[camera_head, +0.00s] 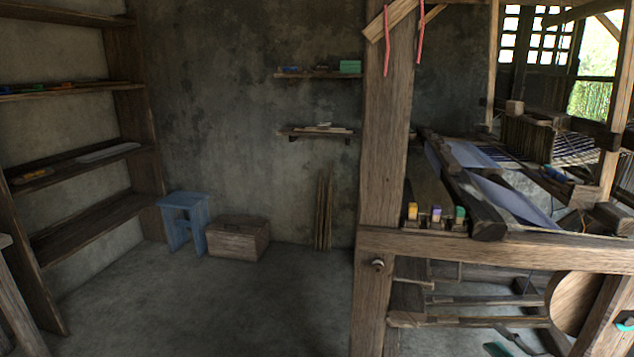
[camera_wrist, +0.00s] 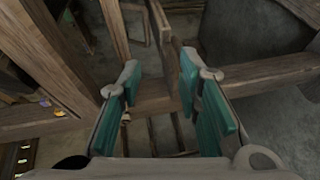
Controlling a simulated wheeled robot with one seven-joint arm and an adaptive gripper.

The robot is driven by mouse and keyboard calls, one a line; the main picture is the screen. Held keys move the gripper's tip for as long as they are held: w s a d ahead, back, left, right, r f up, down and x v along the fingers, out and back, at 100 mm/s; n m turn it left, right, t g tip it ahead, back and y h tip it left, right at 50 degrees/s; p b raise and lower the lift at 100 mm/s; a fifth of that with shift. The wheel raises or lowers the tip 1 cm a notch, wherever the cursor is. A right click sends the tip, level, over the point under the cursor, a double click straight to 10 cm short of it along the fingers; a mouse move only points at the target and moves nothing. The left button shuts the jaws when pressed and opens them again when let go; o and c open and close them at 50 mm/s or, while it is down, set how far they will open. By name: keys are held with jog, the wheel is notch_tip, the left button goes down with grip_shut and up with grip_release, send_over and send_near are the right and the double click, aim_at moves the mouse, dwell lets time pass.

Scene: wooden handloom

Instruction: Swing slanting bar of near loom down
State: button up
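The near loom stands at the right in the head view, with a thick upright post (camera_head: 386,150) and a level rail (camera_head: 490,247). A short light slanting piece (camera_head: 392,19) crosses the post's top, cut off by the picture edge. A dark slanting beam (camera_head: 470,203) lies beside the blue-violet cloth (camera_head: 515,203). I cannot tell which of these is the task's slanting bar. In the wrist view my gripper (camera_wrist: 160,80) has its teal fingers spread apart. Wooden loom timbers show between and beyond them, and no held thing shows. Whether the fingers touch any timber is unclear.
Red cords (camera_head: 418,35) hang near the post's top. A blue stool (camera_head: 184,221) and a wooden chest (camera_head: 238,238) stand by the back wall. Shelves (camera_head: 85,160) line the left. The floor (camera_head: 220,310) before them is clear.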

jog(key=a+r+n+g+y, duration=0.5)
jog(key=a+r+n+y, duration=0.4)
jog(key=a+r+n, duration=0.6)
jog(key=s+a+r+n+g+h, duration=0.1)
jog(key=s+a+r+n+g, duration=0.1)
jog(key=s+a+n+g, duration=0.5)
jog(key=s+a+r+n+g, duration=0.3)
jog(key=s+a+n, duration=0.5)
jog(key=n, duration=0.6)
jog(key=s+d+r+n+h, duration=0.25)
jog(key=s+n+h, duration=0.25)
jog(key=s+n, duration=0.35)
jog(key=s+d+r+n+h, duration=0.1)
jog(key=s+d+n+h, duration=0.2)
jog(key=s+n+h, duration=0.35)
notch_tip(320, 180, up, 21)
jog(key=n+t+y+p, duration=0.1)
jog(key=n+t+p, duration=0.1)
jog(key=p, duration=1.7)
jog(key=shift+d+n+t, duration=0.15)
jog(key=shift+n+t, duration=0.25)
jog(key=shift+t, duration=0.2)
